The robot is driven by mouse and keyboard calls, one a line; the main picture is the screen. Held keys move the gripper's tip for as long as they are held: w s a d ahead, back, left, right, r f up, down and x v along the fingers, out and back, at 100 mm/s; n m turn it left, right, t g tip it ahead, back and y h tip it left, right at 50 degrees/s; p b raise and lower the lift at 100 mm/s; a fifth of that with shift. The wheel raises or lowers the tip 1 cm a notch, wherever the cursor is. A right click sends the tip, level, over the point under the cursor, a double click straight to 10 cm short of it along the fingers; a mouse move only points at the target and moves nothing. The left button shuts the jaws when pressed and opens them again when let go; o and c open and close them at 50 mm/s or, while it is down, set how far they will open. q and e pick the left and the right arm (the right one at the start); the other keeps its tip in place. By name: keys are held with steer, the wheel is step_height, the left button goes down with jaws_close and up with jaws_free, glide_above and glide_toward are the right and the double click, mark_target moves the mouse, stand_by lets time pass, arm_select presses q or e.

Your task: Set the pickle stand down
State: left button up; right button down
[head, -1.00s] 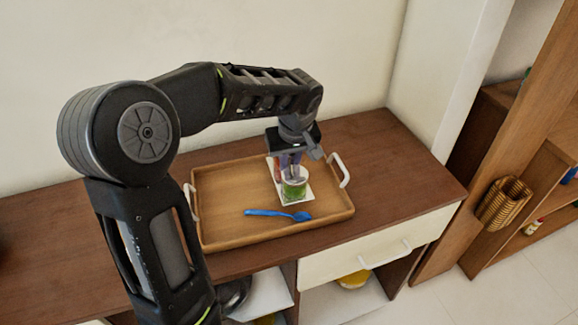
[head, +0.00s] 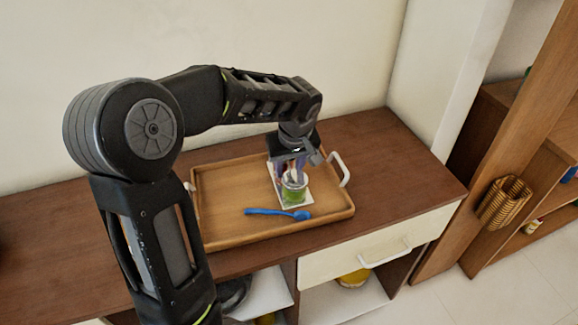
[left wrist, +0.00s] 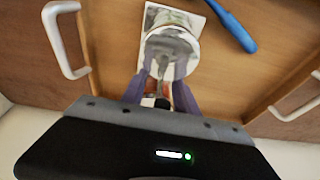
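The pickle stand (head: 307,195) is a white base with a clear, green-filled jar (head: 294,190) at its near end. It rests upright on the wooden tray (head: 225,205), towards the right side. My left gripper (head: 293,174) points down over the stand, its purple fingers spread on either side of a pale upright part. In the left wrist view the fingers (left wrist: 162,80) stand apart around a grey upright piece, with the jar's round top (left wrist: 172,42) beyond. Something orange-red shows low between them. The far end of the stand is hidden by the gripper. My right gripper is not in view.
A blue spoon (head: 280,213) lies on the tray in front of the stand. White handles (head: 340,170) rise at the tray's ends. The tray's left half is clear. The wooden cabinet top (head: 410,175) is bare to the right, with a wall behind.

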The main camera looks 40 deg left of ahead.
arm_select(q)
steer(key=shift+r, duration=0.1)
steer(key=shift+r+p, duration=0.15)
steer(key=shift+p, duration=0.15)
steer(key=v, duration=1.1)
steer(key=shift+s+d+r+b, duration=0.1)
steer(key=shift+s+r+b, duration=0.05)
steer(key=shift+r+b, duration=0.25)
